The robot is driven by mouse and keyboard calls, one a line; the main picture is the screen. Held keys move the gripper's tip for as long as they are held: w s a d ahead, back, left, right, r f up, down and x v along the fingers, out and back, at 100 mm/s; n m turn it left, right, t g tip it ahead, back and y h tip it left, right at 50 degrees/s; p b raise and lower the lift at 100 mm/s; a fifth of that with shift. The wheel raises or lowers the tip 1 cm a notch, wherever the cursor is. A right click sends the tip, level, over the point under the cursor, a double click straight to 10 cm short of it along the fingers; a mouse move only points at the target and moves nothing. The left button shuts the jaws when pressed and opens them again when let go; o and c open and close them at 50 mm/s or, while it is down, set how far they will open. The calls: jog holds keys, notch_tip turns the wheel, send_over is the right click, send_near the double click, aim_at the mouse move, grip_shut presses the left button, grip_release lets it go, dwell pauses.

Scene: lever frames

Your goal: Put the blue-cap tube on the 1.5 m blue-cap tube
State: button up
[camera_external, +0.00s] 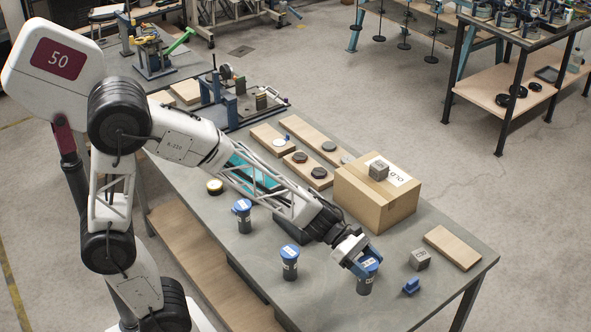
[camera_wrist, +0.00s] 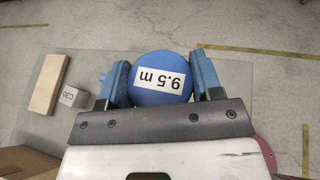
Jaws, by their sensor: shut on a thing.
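Three dark tubes with blue caps and white labels are on the grey table (camera_external: 330,305) in the external view: a left tube (camera_external: 243,217), a middle tube (camera_external: 289,265) and a right tube (camera_external: 365,285). My gripper (camera_external: 364,260) is shut on the right tube at its cap. I cannot tell whether the held tube touches the table. The labels on the other two caps are too small to read.
A cardboard box (camera_external: 370,205) with a grey cube (camera_external: 379,170) on top stands behind my gripper. Another grey cube (camera_external: 419,259), a wooden block (camera_external: 452,247) and a small blue piece (camera_external: 411,286) lie to the right. The table between the middle and right tubes is clear.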

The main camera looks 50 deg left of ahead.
jog(key=s+a+r+n+t+y, duration=0.1)
jog(key=s+a+r+n+t, duration=0.1)
jog(key=a, duration=0.7)
jog(key=s+a+r+n+t+y, duration=0.1)
jog(key=a+r+n+t, duration=0.1)
jog(key=a, duration=0.7)
jog(key=s+a+r+n+t+y, duration=0.2)
jog(key=a, duration=0.7)
jog(key=s+a+n+t+y, duration=0.4)
jog(key=s+a+n+y, duration=0.4)
jog(key=s+a, duration=0.8)
jog(key=shift+v, duration=0.9)
jog(key=shift+s+a, duration=0.1)
jog(key=shift+a, duration=0.1)
jog(key=w+a, duration=0.3)
jog(key=w, duration=0.4)
jog(key=w+a+f, duration=0.1)
jog(key=w+a, duration=0.2)
jog(key=w, duration=0.3)
jog(key=shift+w+f, duration=0.2)
jog(key=shift+w, duration=0.2)
jog(key=shift+a, duration=0.15)
